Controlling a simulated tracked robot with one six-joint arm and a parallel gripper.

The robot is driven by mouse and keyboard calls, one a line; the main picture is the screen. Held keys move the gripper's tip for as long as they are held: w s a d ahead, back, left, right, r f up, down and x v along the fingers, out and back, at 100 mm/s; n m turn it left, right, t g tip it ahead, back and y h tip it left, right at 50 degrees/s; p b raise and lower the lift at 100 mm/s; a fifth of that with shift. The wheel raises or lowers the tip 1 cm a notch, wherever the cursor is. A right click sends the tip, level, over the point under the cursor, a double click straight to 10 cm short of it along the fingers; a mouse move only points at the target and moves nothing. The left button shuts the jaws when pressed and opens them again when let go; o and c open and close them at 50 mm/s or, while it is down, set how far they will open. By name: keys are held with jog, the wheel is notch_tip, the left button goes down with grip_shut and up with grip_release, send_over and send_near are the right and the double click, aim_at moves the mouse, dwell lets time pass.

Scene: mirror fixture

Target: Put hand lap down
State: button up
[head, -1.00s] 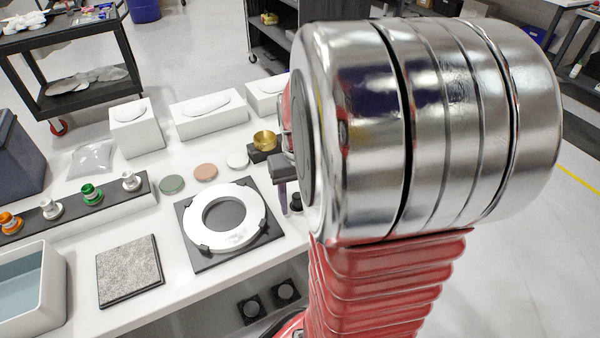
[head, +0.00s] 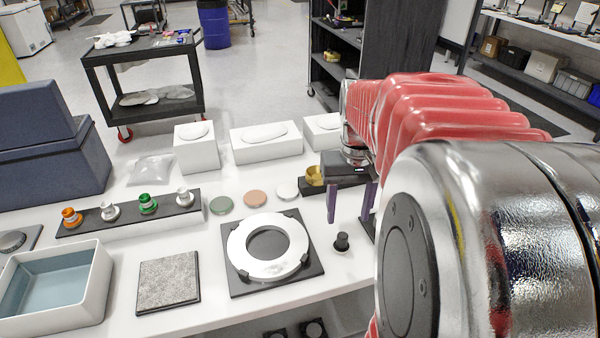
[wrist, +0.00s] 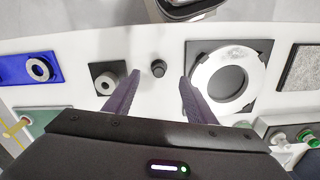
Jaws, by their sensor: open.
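My gripper (head: 350,222) is open, with two purple fingers pointing down at the right of the white table. A short black knob (head: 341,242), which looks like the hand lap's handle, stands upright on the table just below the fingers. In the wrist view the knob (wrist: 158,69) lies between and slightly beyond the open fingertips (wrist: 160,76), and nothing is held. A white ring (head: 237,243) sits on a black square plate (head: 245,286) left of the gripper. Whether the knob has a wider disc under it is hard to tell.
A brass cup (head: 315,176) stands behind the gripper. Green (head: 221,205), tan (head: 255,198) and white discs lie behind the ring. A grey textured plate (head: 168,280) and an open bin (head: 97,282) are at left. White boxes (head: 265,142) line the back.

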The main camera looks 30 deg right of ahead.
jog(key=shift+a, duration=0.1)
jog(key=s+a+r+n+t, duration=0.1)
jog(key=a+n+t, duration=0.1)
jog(key=a, duration=0.9)
jog(key=s+a+r+n+t, duration=0.1)
jog(key=a+n+t, duration=0.2)
jog(key=a, duration=0.8)
jog(key=shift+s+r+n+t, duration=0.3)
jog(key=shift+r, duration=0.1)
jog(key=shift+c, duration=0.5)
